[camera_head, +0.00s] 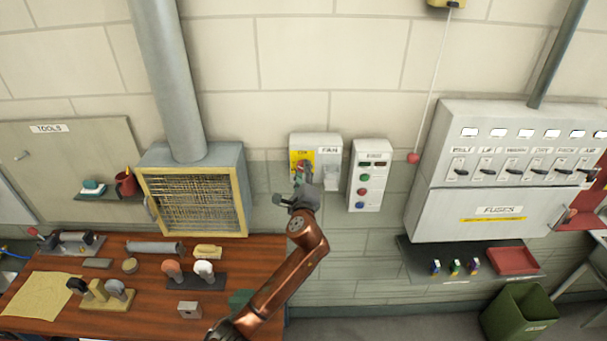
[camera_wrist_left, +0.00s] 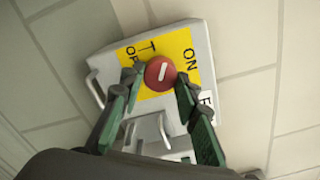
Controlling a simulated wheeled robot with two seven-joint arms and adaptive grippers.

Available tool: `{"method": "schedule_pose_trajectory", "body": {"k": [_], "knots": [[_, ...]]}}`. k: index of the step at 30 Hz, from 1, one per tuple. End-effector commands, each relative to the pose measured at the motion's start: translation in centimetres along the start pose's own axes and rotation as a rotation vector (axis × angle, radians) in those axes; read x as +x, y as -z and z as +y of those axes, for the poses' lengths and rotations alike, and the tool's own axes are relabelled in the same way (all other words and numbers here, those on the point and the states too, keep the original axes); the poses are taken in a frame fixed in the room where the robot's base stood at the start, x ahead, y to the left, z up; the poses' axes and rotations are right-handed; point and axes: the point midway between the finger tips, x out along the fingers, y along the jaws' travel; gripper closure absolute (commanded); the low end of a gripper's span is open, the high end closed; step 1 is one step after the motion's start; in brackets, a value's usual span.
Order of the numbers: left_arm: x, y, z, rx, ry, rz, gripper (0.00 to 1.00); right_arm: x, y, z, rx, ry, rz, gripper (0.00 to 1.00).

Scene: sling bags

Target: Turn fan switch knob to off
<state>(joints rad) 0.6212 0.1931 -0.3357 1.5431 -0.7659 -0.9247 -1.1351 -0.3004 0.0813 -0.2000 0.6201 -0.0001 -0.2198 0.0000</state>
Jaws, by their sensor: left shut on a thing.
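The fan switch box (camera_head: 329,150) is a pale grey wall unit with a yellow label, to the right of the vent duct. In the left wrist view the box (camera_wrist_left: 204,75) shows the words ON and OFF on the yellow plate, though OFF is partly covered. Its round red knob (camera_wrist_left: 160,73) has a white mark, and the green fingers of my left gripper (camera_wrist_left: 155,88) stand on either side of it, shut on it. In the head view my left gripper (camera_head: 302,183) is at the box front and mostly hides the knob. My right gripper is not in view.
A button panel (camera_head: 370,175) hangs just right of the switch box. A grey fuse cabinet (camera_head: 500,165) is farther right. A yellow-framed vent (camera_head: 195,200) and a wooden workbench (camera_head: 140,310) with tools lie to the left. A green bin (camera_head: 519,315) stands at lower right.

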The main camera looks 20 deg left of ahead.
Motion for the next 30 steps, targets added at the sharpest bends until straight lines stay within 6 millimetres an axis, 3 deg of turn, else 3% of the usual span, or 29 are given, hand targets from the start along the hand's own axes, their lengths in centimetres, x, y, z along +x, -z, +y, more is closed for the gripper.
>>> {"method": "schedule_pose_trajectory", "body": {"k": [15,30], "knots": [[0.0,0.1,0.0,-0.428,0.000,-0.001,0.95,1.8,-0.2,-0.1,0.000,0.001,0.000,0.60],[0.0,-0.1,0.0,-0.579,-0.001,-0.002,0.95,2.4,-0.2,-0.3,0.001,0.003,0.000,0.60]]}}
